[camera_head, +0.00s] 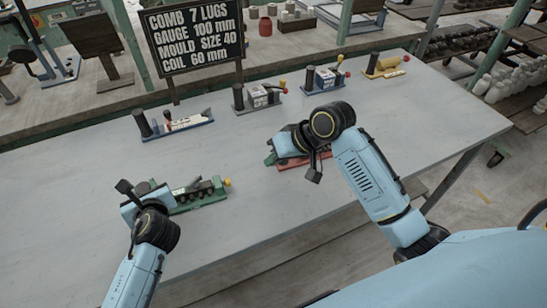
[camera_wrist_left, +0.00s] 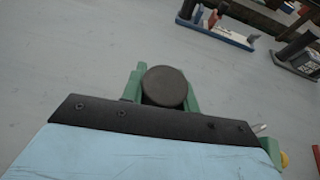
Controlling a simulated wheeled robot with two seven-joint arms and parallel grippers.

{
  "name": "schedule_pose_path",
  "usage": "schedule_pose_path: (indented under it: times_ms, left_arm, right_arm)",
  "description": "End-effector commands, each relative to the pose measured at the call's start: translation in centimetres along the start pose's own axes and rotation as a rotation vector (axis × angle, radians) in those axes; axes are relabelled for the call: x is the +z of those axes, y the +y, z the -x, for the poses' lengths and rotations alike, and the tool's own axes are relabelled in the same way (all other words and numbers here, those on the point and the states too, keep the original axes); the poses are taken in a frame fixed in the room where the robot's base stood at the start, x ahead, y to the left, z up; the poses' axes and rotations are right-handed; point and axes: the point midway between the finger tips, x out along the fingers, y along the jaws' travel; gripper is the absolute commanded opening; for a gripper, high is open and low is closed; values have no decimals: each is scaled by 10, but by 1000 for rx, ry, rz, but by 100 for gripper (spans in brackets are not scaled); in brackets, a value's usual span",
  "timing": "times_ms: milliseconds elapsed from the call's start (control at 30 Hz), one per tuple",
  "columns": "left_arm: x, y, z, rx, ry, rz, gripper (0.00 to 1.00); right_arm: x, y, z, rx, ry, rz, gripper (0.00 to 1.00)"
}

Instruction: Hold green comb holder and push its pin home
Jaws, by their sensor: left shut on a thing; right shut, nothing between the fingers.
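The green comb holder (camera_head: 208,200) lies on the grey table at the left in the head view, with dark lugs along it and a yellow knob (camera_head: 227,182) at its right end. My left gripper (camera_head: 146,198) is shut on its left end. In the left wrist view the holder's green body (camera_wrist_left: 134,85) and a round dark post (camera_wrist_left: 165,86) show beyond the gripper; the fingertips are hidden. A small light metal tip (camera_wrist_left: 260,128) shows near the yellow knob; I cannot tell how deep the pin sits. My right gripper (camera_head: 284,146) is shut and empty, beside a red holder (camera_head: 300,161).
A blue-and-white holder (camera_head: 188,122), a grey holder (camera_head: 260,97), a blue holder (camera_head: 324,78) and a yellow holder (camera_head: 386,68) stand along the far side. A black sign (camera_head: 195,37) stands behind them.

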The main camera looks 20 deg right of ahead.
Motion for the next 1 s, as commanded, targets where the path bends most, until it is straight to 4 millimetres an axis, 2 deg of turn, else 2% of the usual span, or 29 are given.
schedule_pose_path:
  times_ms: [33,300,333,500,833,1000]
  left_arm:
    - [-6,0,0,1,12,-1,0]
    - [-6,0,0,1,12,-1,0]
    - [-6,0,0,1,12,-1,34]
    - [-4,0,0,0,7,0,55]
    - [-2,0,2,0,2,0,55]
    - [-2,0,18,-2,2,0,55]
  right_arm:
    - [0,0,0,0,0,0,0]
    - [0,0,0,1,0,0,0]
    - [0,0,0,1,0,0,0]
    - [0,0,0,1,0,0,0]
    - [0,0,0,1,0,0,0]
    - [0,0,0,1,1,0,0]
